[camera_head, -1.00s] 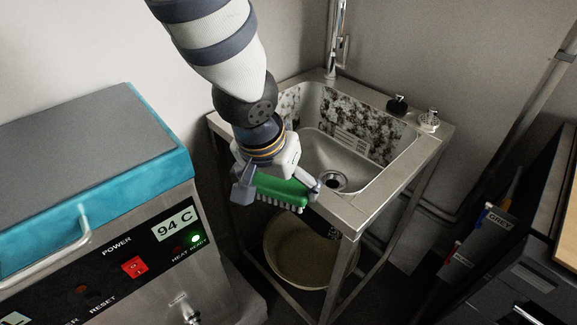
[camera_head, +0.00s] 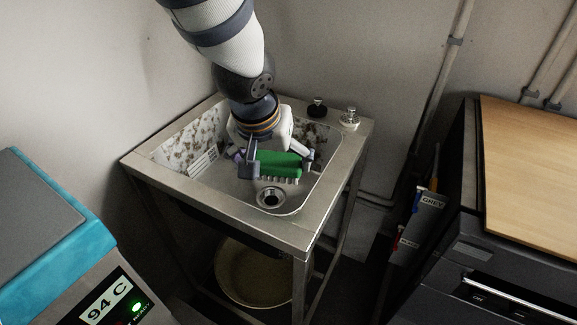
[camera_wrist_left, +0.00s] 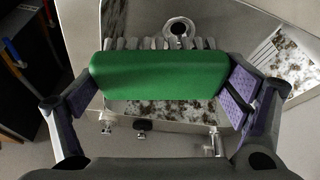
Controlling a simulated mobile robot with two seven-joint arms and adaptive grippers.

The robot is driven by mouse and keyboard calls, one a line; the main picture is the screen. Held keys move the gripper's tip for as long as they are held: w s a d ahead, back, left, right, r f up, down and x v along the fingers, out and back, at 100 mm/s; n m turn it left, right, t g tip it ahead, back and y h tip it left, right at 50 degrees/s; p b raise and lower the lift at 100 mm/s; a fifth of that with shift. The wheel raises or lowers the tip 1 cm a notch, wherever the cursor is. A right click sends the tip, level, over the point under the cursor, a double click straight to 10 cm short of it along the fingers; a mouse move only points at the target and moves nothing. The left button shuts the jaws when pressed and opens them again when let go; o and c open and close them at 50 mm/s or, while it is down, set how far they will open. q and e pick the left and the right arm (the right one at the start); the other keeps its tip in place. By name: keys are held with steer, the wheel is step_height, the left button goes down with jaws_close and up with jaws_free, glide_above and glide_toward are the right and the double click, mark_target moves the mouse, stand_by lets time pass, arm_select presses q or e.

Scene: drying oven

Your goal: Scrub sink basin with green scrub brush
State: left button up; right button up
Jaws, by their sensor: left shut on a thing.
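The green scrub brush (camera_head: 279,164) is held in my left gripper (camera_head: 277,166), bristles facing down, above the sink basin. In the left wrist view the brush (camera_wrist_left: 158,75) spans between the two fingers of the gripper (camera_wrist_left: 160,95). The steel sink (camera_head: 322,217) has dirty speckled patches on its basin walls, at the left (camera_head: 178,150) and at the back. The drain (camera_head: 270,197) lies just in front of the brush; it also shows in the left wrist view (camera_wrist_left: 180,30). I cannot tell whether the bristles touch the basin. My right gripper is not in view.
The teal-edged oven (camera_head: 70,240) is at front left, and a dark cabinet with a wooden top (camera_head: 530,170) at right.

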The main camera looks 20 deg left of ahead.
arm_select(q)
steer(key=w+a+r+n+g+y+b, duration=0.1)
steer(key=w+a+n+g+y, duration=0.1)
steer(key=w+a+n, duration=0.8)
steer(key=a+n, duration=0.1)
steer(key=n, duration=0.3)
steer(key=shift+w+a+r+y+b, duration=0.3)
steer(key=shift+w+a+r+b, duration=0.05)
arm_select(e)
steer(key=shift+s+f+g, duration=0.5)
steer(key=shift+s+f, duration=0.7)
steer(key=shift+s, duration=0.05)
arm_select(q)
step_height(320, 180, down, 19)
steer(key=b, duration=0.3)
steer(key=shift+s, duration=0.1)
steer(key=shift+f+b, duration=0.45)
steer(key=shift+f, duration=0.2)
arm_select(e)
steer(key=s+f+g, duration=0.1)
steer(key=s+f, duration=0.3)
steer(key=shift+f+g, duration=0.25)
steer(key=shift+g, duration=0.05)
arm_select(q)
steer(key=shift+f, duration=0.6)
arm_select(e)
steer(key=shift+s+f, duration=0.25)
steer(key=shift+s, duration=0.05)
